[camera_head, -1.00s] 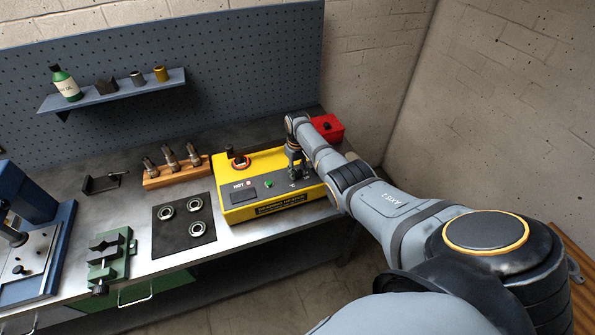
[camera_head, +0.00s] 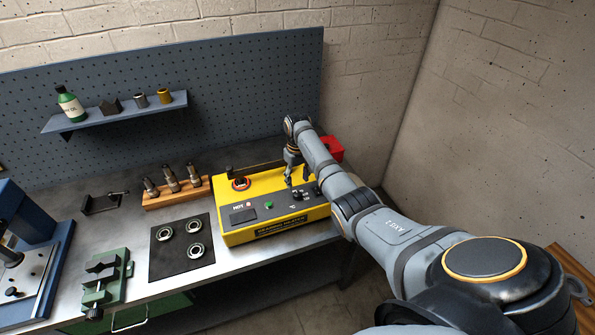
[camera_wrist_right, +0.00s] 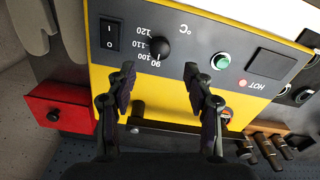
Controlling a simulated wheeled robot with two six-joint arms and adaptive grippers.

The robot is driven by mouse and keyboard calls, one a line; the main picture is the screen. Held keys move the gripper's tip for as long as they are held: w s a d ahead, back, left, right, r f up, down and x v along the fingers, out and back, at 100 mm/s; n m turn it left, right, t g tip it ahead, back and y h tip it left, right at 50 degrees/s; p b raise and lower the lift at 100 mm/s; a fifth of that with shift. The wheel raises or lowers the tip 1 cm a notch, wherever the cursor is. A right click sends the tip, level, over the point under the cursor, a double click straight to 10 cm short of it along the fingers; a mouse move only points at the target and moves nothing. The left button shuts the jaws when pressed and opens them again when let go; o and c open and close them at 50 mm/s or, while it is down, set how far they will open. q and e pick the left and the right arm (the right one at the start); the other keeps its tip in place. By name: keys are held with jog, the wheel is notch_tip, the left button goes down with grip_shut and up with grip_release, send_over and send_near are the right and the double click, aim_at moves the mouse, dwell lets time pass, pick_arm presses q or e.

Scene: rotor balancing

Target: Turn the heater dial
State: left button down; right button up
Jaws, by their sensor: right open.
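The yellow heater (camera_head: 262,222) stands on the bench, with a dark sloped control panel. In the right wrist view its black round dial (camera_wrist_right: 160,48) sits by a printed scale marked 90 to 120, with a light pointer mark near 100. My right gripper (camera_wrist_right: 159,70) is open, its two dark fingers spread to either side of the dial's line. The fingertips are apart from the dial, toward the heater's yellow rear edge. In the head view my right gripper (camera_head: 299,182) hangs over the heater's right half. My left gripper is not in view.
A black rocker switch (camera_wrist_right: 112,34) and a green button (camera_wrist_right: 221,61) flank the dial. A red box (camera_head: 331,149) stands behind the heater. A wooden rack (camera_head: 175,193) and a dark mat with bearings (camera_head: 168,262) are to its left.

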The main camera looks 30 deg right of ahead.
notch_tip(320, 180, up, 5)
dwell(0.6)
